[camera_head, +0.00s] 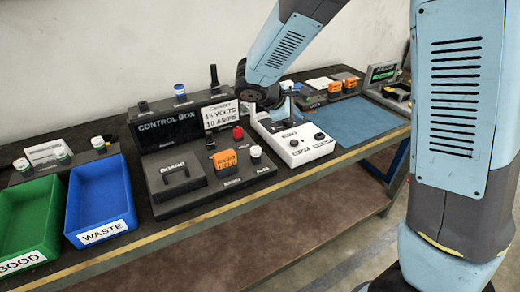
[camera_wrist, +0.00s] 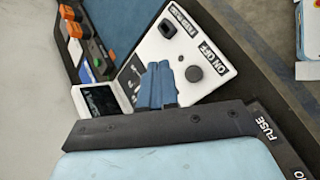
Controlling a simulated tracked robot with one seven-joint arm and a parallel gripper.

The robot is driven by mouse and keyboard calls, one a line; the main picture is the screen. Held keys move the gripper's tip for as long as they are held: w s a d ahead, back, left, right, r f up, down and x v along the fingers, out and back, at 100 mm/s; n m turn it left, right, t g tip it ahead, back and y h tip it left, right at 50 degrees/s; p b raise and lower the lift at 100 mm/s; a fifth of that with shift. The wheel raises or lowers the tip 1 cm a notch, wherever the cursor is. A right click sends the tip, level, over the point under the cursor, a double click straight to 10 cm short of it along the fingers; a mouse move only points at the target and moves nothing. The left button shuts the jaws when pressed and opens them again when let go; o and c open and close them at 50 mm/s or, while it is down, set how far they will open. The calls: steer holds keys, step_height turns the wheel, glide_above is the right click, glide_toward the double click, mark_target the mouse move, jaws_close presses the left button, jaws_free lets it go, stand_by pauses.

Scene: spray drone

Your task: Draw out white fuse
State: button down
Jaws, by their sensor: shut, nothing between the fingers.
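A white-capped plug (camera_head: 255,151) stands upright at the front right of the dark control box (camera_head: 165,133); it looks like the white fuse, but the label in front is too small to read. My gripper is shut and empty. In the wrist view its blue fingers (camera_wrist: 160,85) are together over the white panel with the ON/OFF switch. In the head view the fingertips are hard to make out behind my arm, above that white panel (camera_head: 293,138), to the right of and apart from the plug. The wrist view shows a FUSE label (camera_wrist: 266,129) but no white plug.
A red knob (camera_head: 238,132) and an orange block (camera_head: 226,158) stand close to the white plug. A green bin (camera_head: 30,225) and a blue WASTE bin (camera_head: 100,200) lie left. A blue mat (camera_head: 355,122) is clear at right.

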steer(key=s+d+r+m+g+y, duration=0.25)
steer(key=s+d+r+m, duration=0.65)
steer(key=d, duration=0.5)
steer(key=s+d+r+m+t+y, duration=0.1)
steer(key=s+d+r+m+y, duration=0.1)
steer(key=s, duration=0.6)
steer(key=s+d+r+m+t+y, duration=0.1)
steer(key=s+d+r+m+y, duration=0.1)
steer(key=s+m, duration=0.4)
step_height(320, 180, up, 3)
steer(key=shift+s+d+f, duration=0.15)
steer(key=shift+s+d, duration=0.55)
steer(key=shift+s, duration=0.15)
steer(key=shift+y, duration=0.25)
